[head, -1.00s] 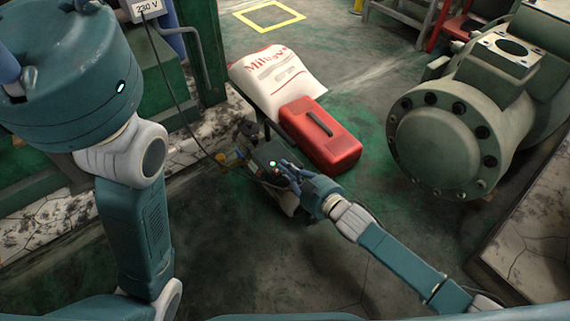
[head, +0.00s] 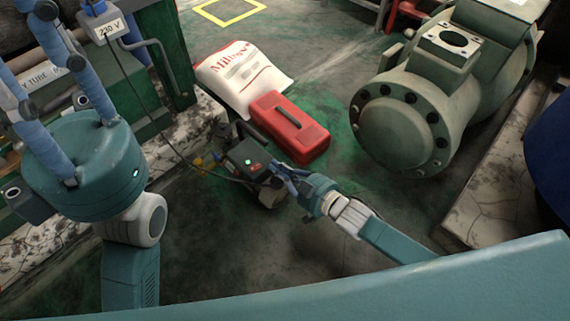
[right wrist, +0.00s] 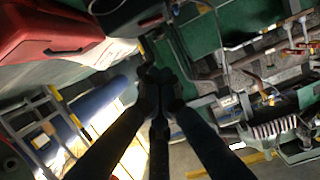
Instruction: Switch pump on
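The pump (head: 243,157) is a small dark unit on the floor, left of the red case in the head view. In the right wrist view, a dark box that looks like the pump (right wrist: 122,18) shows at the top. My right gripper (head: 281,172) is just right of the pump in the head view. In the right wrist view its dark fingers (right wrist: 160,78) come together at the tips, with nothing seen between them.
A red case (head: 290,128) and a white printed sack (head: 240,78) lie behind the pump. A cable runs from the 230 V box (head: 105,27) down toward the pump. A large green flanged machine (head: 405,125) stands at right. Floor between is open.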

